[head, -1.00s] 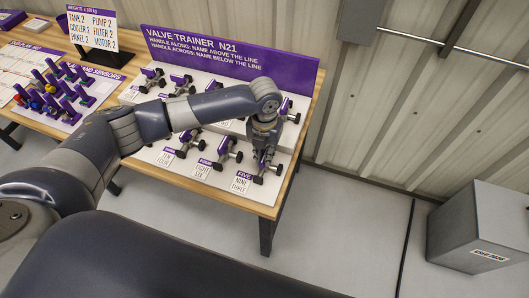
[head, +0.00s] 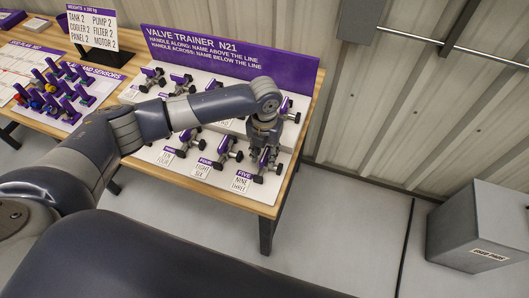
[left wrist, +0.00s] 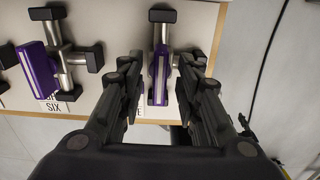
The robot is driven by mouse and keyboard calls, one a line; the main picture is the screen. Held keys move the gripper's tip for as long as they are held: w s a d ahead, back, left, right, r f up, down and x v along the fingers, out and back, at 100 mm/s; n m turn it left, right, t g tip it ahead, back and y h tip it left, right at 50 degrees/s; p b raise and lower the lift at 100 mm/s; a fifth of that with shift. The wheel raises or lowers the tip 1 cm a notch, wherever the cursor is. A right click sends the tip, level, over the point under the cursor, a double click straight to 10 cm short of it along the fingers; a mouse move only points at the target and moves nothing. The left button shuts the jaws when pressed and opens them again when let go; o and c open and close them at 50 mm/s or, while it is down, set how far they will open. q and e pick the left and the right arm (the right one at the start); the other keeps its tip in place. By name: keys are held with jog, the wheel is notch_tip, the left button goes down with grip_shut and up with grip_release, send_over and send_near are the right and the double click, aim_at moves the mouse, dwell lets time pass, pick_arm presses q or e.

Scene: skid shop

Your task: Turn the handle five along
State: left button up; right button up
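The valve labelled FIVE (head: 245,175) is at the front right corner of the valve trainer in the head view. Its card reads NINE above THREE. Its purple handle (head: 264,157) is partly hidden under my left gripper (head: 264,146). In the left wrist view the purple handle (left wrist: 160,75) stands upright in the picture, roughly in line with the black end pieces above and below. The left gripper's fingers (left wrist: 159,88) are open, one on each side of the handle, with visible gaps. My right gripper is not in view.
The neighbouring valve (left wrist: 40,70) with its purple handle is to the left in the left wrist view. More valves stand behind on a raised step. The purple trainer sign (head: 230,55) stands at the back. A grey bin (head: 480,225) stands on the floor to the right.

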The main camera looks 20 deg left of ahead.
aim_at(265, 155)
pick_arm(q)
notch_tip(265, 155, up, 12)
dwell(0.5)
jog(key=shift+f, duration=0.1)
